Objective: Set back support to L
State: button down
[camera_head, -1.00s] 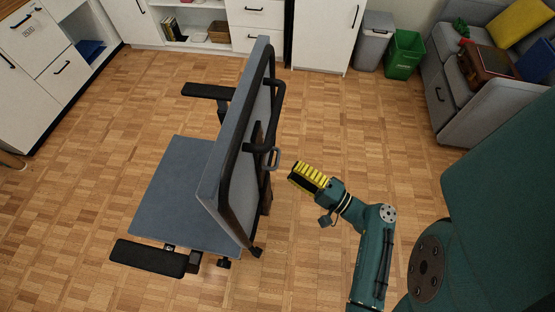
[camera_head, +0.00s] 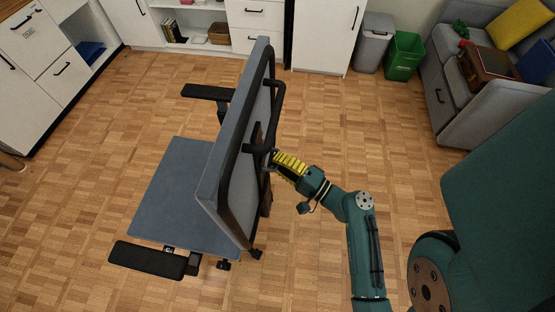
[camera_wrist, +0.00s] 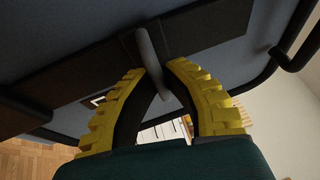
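The office chair's upright blue-grey backrest (camera_head: 232,135) stands above its seat (camera_head: 180,190), with its black-framed rear toward my arm. My gripper (camera_head: 274,163), with yellow ribbed fingers, is at this loop. In the wrist view my gripper (camera_wrist: 156,68) has its fingertips drawn close on both sides of the loop, which it appears to grip. The loop's lower end lies between the fingers. In the head view the loop is mostly hidden by the fingers. No L marking is legible.
Black armrests (camera_head: 147,260) flank the seat. A black curved bar (camera_head: 278,100) stands out from the backrest's rear above my gripper. Wooden floor is clear around the chair. Cabinets, a green bin (camera_head: 404,55) and a sofa (camera_head: 475,115) stand farther back.

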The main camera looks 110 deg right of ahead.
dwell(0.3)
notch_tip(320, 180, down, 11)
jog(key=b, duration=0.8)
jog(key=shift+b, duration=0.3)
jog(key=c, duration=1.2)
grip_release()
jog(key=shift+r, duration=0.1)
jog(key=shift+o, duration=0.4)
jog(key=shift+r, duration=0.1)
jog(key=v, duration=1.2)
